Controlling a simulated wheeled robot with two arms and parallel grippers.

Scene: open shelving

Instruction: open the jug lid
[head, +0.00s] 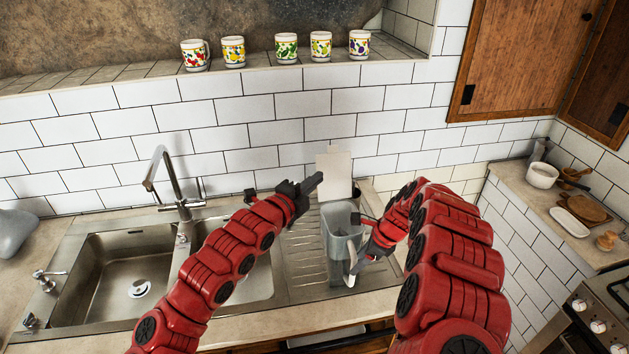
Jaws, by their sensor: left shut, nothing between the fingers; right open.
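The translucent grey-blue jug (338,222) stands upright on the ribbed drainboard, right of the sink basins. Its pale handle (350,262) is on the near side. I cannot make out clearly how its lid sits. My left gripper (316,181) is shut and empty, above and just behind the jug's upper left, pointing right. My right gripper (358,262) is open at the jug's right front, close to the handle. I cannot tell whether it touches it, and my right arm hides part of the area beside the jug.
The faucet (172,185) and sink basins (115,270) are to the left. Several mugs (286,48) line the ledge above. A stove (595,318) is at right.

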